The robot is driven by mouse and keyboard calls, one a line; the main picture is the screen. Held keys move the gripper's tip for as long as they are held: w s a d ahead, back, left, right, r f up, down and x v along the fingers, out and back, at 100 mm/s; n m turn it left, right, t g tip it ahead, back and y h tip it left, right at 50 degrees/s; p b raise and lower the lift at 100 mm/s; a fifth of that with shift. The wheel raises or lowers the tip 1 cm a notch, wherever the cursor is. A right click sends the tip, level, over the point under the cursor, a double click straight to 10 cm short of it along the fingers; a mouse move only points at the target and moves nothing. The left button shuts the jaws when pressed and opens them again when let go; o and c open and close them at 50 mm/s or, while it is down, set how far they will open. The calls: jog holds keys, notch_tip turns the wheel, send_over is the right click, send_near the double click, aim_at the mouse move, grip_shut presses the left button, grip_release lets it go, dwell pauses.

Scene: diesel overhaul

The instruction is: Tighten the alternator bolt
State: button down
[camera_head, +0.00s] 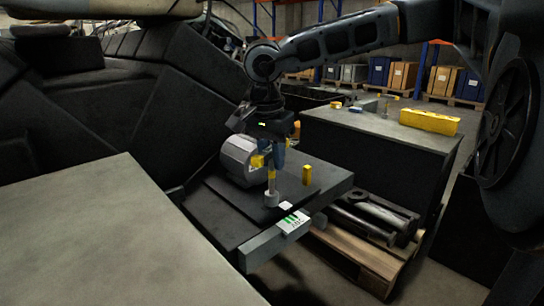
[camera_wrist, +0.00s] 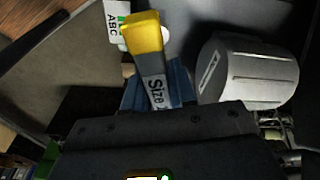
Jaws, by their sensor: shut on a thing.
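My gripper (camera_head: 271,163) hangs over the dark platform with its blue fingers shut on a yellow and grey tool. In the wrist view the tool (camera_wrist: 150,60) shows a yellow end and a grey side marked "Size", between the blue fingers. In the head view a small grey cylinder (camera_head: 271,199) sits below the tool; I cannot tell whether it is a bolt head or part of the tool. The silver, rounded housing (camera_head: 237,158), perhaps the alternator, lies just left of the gripper. It also shows in the wrist view (camera_wrist: 247,72), right of the tool.
A small yellow block (camera_head: 307,174) stands right of the gripper. A white and green label (camera_head: 291,222) is on the platform's front edge. A grey bench (camera_head: 380,128) carries a long yellow box (camera_head: 430,121). Dark pipes lie on a pallet (camera_head: 355,253) below. A bare grey surface (camera_head: 95,230) fills the left foreground.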

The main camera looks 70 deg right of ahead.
jog(key=shift+r, duration=0.1)
dwell(0.5)
jog(key=shift+r+p, duration=1.05)
jog(key=shift+r, duration=0.65)
jog(key=shift+r+p, duration=1.9)
jog(key=shift+r, duration=1.15)
jog(key=shift+f, duration=0.1)
